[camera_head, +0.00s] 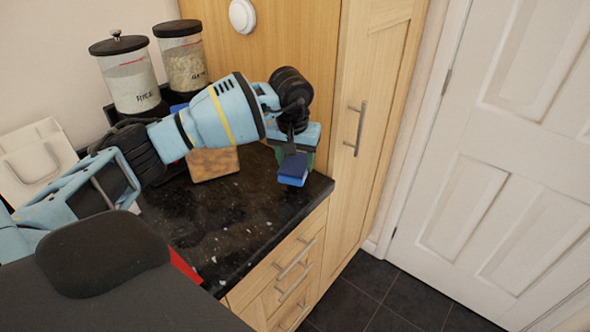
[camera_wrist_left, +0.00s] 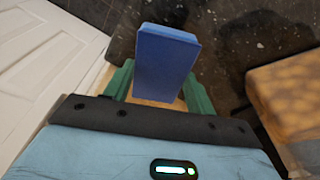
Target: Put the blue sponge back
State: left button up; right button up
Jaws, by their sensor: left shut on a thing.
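The blue sponge (camera_head: 292,170) is at the right end of the dark counter (camera_head: 215,222), near its front corner. My left gripper (camera_head: 302,158) reaches over the counter and is shut on the sponge. In the left wrist view the sponge (camera_wrist_left: 166,58) stands out between the two green fingers (camera_wrist_left: 160,90), one on each side. I cannot tell whether the sponge touches the counter. My right gripper is not in view.
Two lidded jars (camera_head: 130,75) (camera_head: 184,58) stand at the back. A tan block (camera_head: 213,163) lies under my left arm and shows in the wrist view (camera_wrist_left: 290,95). A tall wooden cupboard (camera_head: 375,110) stands right of the counter. The counter's front middle is mostly clear.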

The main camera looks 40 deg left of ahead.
aim_at(295, 165)
pick_arm(q)
jog(key=shift+f, duration=1.7)
jog(key=shift+f, duration=0.2)
jog(key=o, duration=0.9)
jog(key=shift+r, duration=0.1)
jog(key=r, duration=0.4)
jog(key=s+r, duration=0.1)
jog(key=r, duration=0.7)
jog(key=shift+s+d, duration=0.25)
jog(key=shift+s, duration=0.15)
jog(key=shift+d, duration=0.1)
